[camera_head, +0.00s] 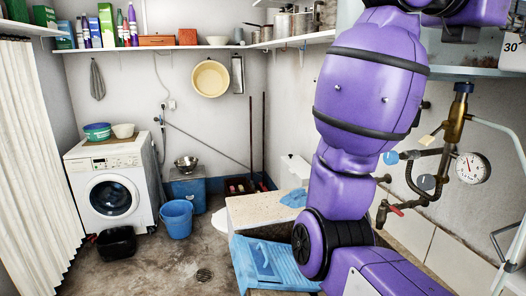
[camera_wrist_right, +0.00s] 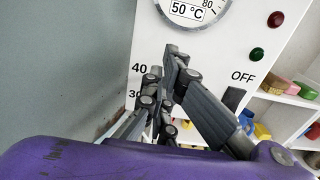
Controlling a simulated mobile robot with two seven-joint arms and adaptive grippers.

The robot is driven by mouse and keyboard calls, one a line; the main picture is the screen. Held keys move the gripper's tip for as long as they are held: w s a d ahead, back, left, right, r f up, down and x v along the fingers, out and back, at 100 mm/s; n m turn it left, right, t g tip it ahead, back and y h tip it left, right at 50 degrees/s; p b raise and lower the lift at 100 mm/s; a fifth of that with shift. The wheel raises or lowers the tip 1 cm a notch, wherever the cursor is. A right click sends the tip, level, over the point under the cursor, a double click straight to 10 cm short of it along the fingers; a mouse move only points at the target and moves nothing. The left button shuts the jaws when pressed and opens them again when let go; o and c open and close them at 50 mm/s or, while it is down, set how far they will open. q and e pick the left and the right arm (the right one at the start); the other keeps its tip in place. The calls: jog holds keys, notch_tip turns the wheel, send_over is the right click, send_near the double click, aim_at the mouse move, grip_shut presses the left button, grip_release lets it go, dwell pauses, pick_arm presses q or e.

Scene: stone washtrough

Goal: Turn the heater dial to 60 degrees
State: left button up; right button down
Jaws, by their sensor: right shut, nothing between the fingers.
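The white heater panel (camera_wrist_right: 222,48) fills the middle of the right wrist view. It carries the printed marks 40, 30 and OFF. A round gauge (camera_wrist_right: 188,12) at its top reads 50 °C and is cut by the frame edge. My right gripper (camera_wrist_right: 177,62) is shut in front of the panel, between the 40 and OFF marks. The fingers cover the dial's place, so I cannot tell its setting or whether they touch it. A dark grey patch (camera_wrist_right: 233,98) shows under OFF. In the head view my right arm rises past the top edge; its gripper is out of sight there.
A red lamp (camera_wrist_right: 276,19) and a green lamp (camera_wrist_right: 257,54) sit at the panel's right. A white shelf (camera_wrist_right: 290,100) with coloured items stands beyond. In the head view, brass pipes with a pressure gauge (camera_head: 472,168) run beside my arm; a washing machine (camera_head: 106,187) stands left.

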jog(key=shift+d, duration=0.1)
dwell(0.4)
jog(key=shift+s+d, duration=0.15)
jog(key=shift+s, duration=0.25)
jog(key=shift+s+d, duration=0.4)
jog(key=shift+s, duration=0.25)
jog(key=shift+s+f, duration=0.15)
jog(key=shift+s, duration=0.15)
dwell(0.3)
